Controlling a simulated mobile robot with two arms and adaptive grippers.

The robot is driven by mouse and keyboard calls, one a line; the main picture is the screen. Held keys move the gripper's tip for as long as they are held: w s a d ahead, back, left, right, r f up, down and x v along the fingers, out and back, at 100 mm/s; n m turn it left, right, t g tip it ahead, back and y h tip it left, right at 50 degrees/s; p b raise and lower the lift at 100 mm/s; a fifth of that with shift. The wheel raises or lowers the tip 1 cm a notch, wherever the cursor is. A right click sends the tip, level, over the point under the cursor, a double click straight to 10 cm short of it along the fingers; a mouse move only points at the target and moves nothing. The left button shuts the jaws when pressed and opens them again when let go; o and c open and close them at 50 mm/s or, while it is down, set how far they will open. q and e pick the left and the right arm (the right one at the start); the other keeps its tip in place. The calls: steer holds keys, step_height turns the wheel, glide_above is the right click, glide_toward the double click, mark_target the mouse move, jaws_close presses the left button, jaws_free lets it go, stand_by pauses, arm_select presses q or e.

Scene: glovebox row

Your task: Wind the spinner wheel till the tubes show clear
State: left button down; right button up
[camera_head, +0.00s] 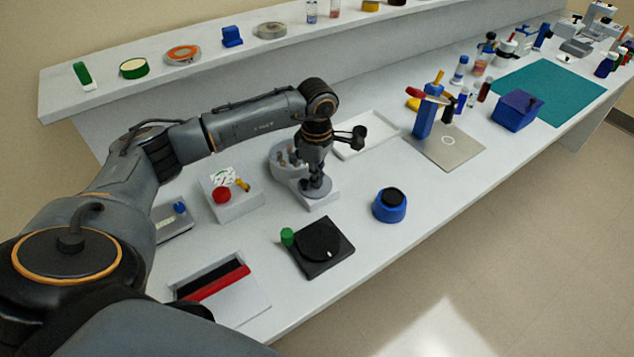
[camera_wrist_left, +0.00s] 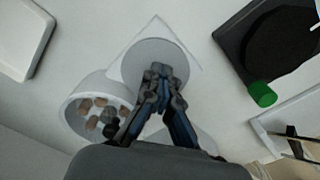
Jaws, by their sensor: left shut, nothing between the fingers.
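The spinner is a white unit with a round drum (camera_head: 279,158) holding several tubes; the drum also shows in the left wrist view (camera_wrist_left: 72,108). The tube ends (camera_wrist_left: 100,103) look pinkish-brown, not clear. Beside the drum, the grey wheel (camera_wrist_left: 135,62) lies flat on a white base (camera_head: 326,202). My left gripper (camera_head: 316,186) points down over the wheel, fingers shut with nothing between them. Its fingertips (camera_wrist_left: 160,70) overlap the wheel in the left wrist view; I cannot tell whether they touch it. Any knob there is hidden. My right gripper is in neither view.
A black turntable unit (camera_head: 322,243) with a green knob (camera_head: 287,236) stands nearer the front edge. A blue pot (camera_head: 389,206) is to its right. A white box with a red button (camera_head: 222,194) stands left of the spinner. A white tray (camera_head: 372,136) lies behind.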

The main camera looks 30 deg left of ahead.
arm_select(q)
steer(key=m+b, duration=0.1)
steer(key=m, duration=0.1)
steer(key=f+m+b, duration=0.1)
steer(key=b, duration=0.1)
steer(key=shift+s+a+f+m, duration=0.1)
steer(key=shift+s+m, duration=0.1)
steer(key=shift+m, duration=0.2)
steer(key=m+b, duration=0.3)
steer(key=shift+m, duration=0.3)
steer(key=m+b, duration=0.2)
steer(key=m, duration=0.1)
steer(key=shift+s+m, duration=0.1)
steer(key=shift+m, duration=0.2)
steer(key=shift+m+b, duration=1)
steer(key=shift+m, duration=0.8)
steer(key=c, duration=0.9)
jaws_free()
steer(key=o, duration=0.9)
steer(key=shift+w+a, duration=0.1)
steer(key=shift+w, duration=0.15)
steer(key=shift+r, duration=0.3)
